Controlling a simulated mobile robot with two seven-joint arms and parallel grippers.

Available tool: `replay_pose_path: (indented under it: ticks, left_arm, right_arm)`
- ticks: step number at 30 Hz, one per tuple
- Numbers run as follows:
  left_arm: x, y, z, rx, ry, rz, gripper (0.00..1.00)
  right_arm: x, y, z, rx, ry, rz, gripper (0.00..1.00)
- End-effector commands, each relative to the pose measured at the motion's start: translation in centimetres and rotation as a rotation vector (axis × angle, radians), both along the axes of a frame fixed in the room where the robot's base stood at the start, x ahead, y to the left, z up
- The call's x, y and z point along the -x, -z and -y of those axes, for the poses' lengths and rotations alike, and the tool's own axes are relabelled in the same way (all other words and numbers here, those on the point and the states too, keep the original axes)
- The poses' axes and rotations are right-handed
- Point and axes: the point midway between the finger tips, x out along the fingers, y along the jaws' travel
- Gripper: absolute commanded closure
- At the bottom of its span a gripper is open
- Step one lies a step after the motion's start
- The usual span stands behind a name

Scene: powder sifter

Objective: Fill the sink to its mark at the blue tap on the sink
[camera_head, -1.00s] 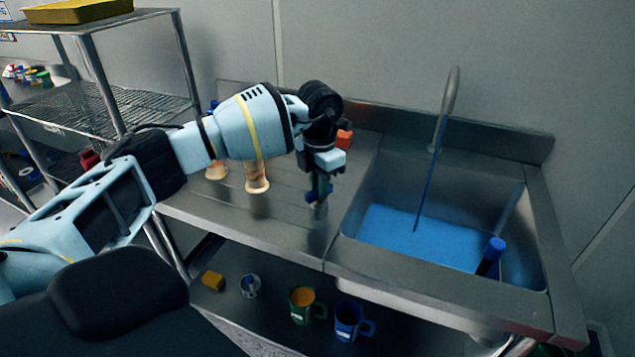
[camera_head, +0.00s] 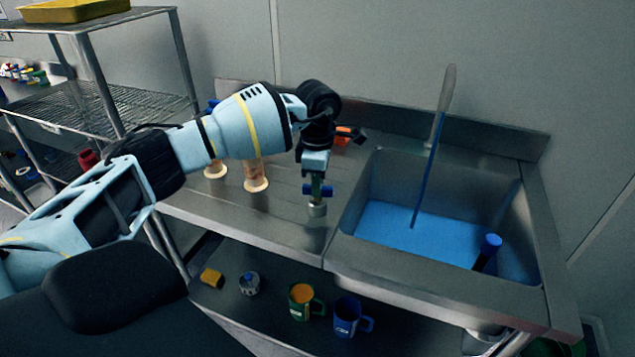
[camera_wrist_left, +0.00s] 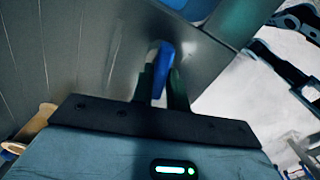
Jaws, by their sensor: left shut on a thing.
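The sink (camera_head: 520,215) is a steel basin on the right of the counter, with blue liquid (camera_head: 430,240) across its bottom. A thin blue stream (camera_head: 425,180) falls from the tall grey spout (camera_head: 447,95) into it. The blue tap handle (camera_head: 325,190) sits on a short grey base on the counter, left of the basin. My left gripper (camera_head: 317,188) points down over it and is shut on it. The blue handle also shows between the fingers in the left wrist view (camera_wrist_left: 162,72). I cannot make out the sink's mark. My right gripper is not seen.
A dark, blue-topped cylinder (camera_head: 487,252) stands in the basin's right part. A green mug (camera_head: 301,302) and blue mug (camera_head: 347,318) stand on the lower shelf.

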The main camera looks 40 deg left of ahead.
Motion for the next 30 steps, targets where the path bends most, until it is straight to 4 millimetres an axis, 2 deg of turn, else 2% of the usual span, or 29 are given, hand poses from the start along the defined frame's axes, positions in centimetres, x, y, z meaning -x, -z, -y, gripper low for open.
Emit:
replay_pose_path:
  ticks: [9, 21, 22, 24, 26, 30]
  left_arm:
    - [-0.02, -0.04, 0.01, 0.0, 0.069, 0.001, 1.0]
    - [-0.02, -0.03, 0.02, 0.0, 0.073, 0.001, 1.0]
    - [-0.02, -0.03, 0.02, 0.0, 0.073, 0.001, 0.81]
    - [-0.01, -0.03, 0.03, 0.0, 0.073, 0.001, 0.72]
    - [-0.01, -0.03, 0.02, 0.0, 0.072, 0.001, 0.64]
    - [-0.01, -0.02, 0.02, 0.001, 0.072, 0.0, 0.63]
  right_arm:
    - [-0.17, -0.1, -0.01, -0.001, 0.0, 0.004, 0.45]
    - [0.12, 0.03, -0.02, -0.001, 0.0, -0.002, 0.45]
    - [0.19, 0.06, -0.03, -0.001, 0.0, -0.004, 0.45]
    - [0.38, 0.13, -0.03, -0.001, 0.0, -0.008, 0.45]
    - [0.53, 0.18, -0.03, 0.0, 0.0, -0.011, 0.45]
    - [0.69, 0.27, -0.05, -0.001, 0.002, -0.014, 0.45]
